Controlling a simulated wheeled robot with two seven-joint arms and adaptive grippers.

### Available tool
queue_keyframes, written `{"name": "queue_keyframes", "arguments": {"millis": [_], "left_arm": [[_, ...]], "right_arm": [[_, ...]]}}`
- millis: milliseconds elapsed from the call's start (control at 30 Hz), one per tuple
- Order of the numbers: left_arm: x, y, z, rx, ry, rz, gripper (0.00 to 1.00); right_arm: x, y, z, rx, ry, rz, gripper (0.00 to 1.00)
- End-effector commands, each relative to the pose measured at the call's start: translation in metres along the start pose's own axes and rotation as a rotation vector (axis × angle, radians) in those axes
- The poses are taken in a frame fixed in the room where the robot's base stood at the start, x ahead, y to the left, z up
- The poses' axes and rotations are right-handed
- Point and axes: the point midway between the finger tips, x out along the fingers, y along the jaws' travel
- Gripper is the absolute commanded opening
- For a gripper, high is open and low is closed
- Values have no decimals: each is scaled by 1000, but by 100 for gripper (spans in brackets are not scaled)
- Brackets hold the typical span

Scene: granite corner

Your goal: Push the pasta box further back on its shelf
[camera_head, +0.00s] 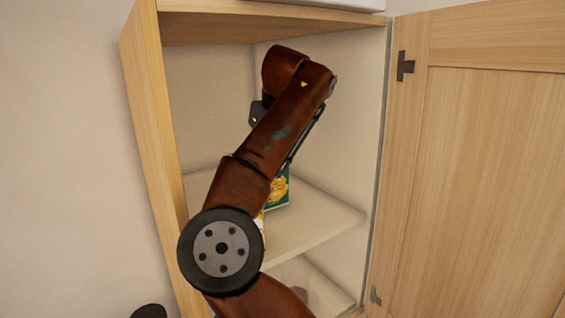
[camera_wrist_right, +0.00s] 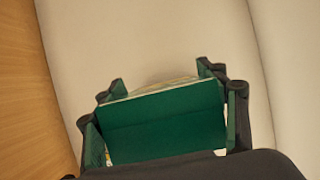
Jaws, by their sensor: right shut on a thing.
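The pasta box (camera_head: 279,190) is green with a yellow picture on it. It stands on the middle shelf of the open cabinet, mostly hidden behind my right arm in the head view. In the right wrist view the green top of the box (camera_wrist_right: 165,120) lies between the fingers of my right gripper (camera_wrist_right: 163,82), which is shut on it. In the head view my right arm covers most of this gripper. My left gripper is in neither view.
The cabinet's middle shelf (camera_head: 325,215) has bare room to the right of the box. A white and yellow item (camera_head: 260,221) shows slightly beside my arm. The cabinet's left side wall (camera_head: 150,120) is close to my arm. The wooden door (camera_head: 485,170) stands open at right.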

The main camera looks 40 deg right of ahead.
Motion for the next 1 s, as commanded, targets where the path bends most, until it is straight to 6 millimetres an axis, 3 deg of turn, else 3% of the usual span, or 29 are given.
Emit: {"name": "queue_keyframes", "arguments": {"millis": [367,400,667,967,1000], "left_arm": [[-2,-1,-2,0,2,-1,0],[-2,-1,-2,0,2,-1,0],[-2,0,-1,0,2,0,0],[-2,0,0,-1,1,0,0],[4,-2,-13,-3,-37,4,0]], "right_arm": [[17,-12,3,17,8,13,23],[18,-12,3,17,9,13,68],[18,-12,3,15,10,12,86],[12,-9,2,13,8,5,87],[10,-9,2,12,7,4,87]]}}
